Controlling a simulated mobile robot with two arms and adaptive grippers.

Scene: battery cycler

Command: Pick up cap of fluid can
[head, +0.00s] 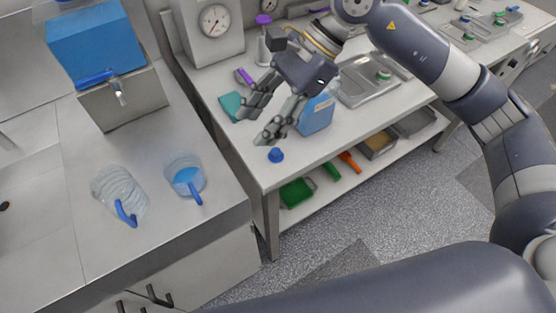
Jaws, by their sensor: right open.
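The small blue cap (276,155) sits on the white workbench near its front left corner. The blue fluid can (316,117) with a pale label stands behind it and to the right, partly hidden by my right gripper. My right gripper (254,125) is open and empty. Its fingers point down and to the left, above the bench, and in the picture the fingertips are a little up and left of the cap, apart from it. My left gripper is not in view.
A teal cloth (231,105) and a purple-capped bottle (263,38) are on the bench, with metal trays (362,88) at right. A separate counter at left holds a blue jug (188,181) and a clear jug (117,190). A lower shelf carries a green bin (296,192).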

